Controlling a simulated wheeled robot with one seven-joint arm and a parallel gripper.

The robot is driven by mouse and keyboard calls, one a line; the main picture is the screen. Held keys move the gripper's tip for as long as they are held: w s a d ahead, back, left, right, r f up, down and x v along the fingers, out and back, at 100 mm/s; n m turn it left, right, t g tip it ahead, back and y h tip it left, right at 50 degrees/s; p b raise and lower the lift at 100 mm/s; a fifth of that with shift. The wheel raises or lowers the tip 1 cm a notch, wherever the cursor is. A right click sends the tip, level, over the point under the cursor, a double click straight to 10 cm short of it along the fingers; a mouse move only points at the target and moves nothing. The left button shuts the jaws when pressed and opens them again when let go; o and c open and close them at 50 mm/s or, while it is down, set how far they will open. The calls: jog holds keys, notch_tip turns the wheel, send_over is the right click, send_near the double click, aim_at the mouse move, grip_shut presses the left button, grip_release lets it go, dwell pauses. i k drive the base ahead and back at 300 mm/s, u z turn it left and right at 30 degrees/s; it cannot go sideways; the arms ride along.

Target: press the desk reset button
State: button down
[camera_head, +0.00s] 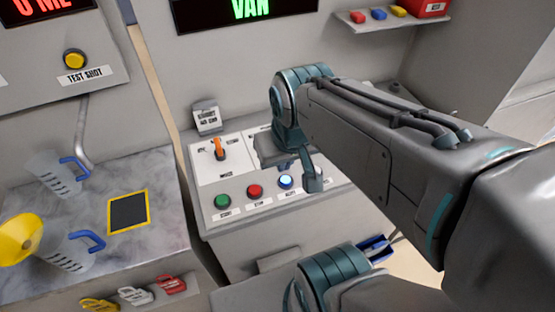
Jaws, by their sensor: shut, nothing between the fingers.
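The reset button (286,181) is a pale blue-white, lit round button on the front row of the sloped desk panel (230,176). Its label below is only partly readable. A red button (255,191) and a green button (222,201) sit to its left. My gripper (312,183) is shut and empty, pointing down over the panel just right of the reset button. I cannot tell whether it touches the panel. My arm hides the right part of the panel.
An orange-handled switch (219,147) stands up behind the buttons, with a small sign (206,117) behind it. On the left counter (140,240) are clear jugs (62,174) with blue handles, a yellow funnel (18,238) and a yellow-edged black square (128,211).

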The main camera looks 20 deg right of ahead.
aim_at(286, 180)
jog(key=k, duration=1)
jog(key=u, duration=1.05)
jog(key=i, duration=0.75)
jog(key=z, duration=2.15)
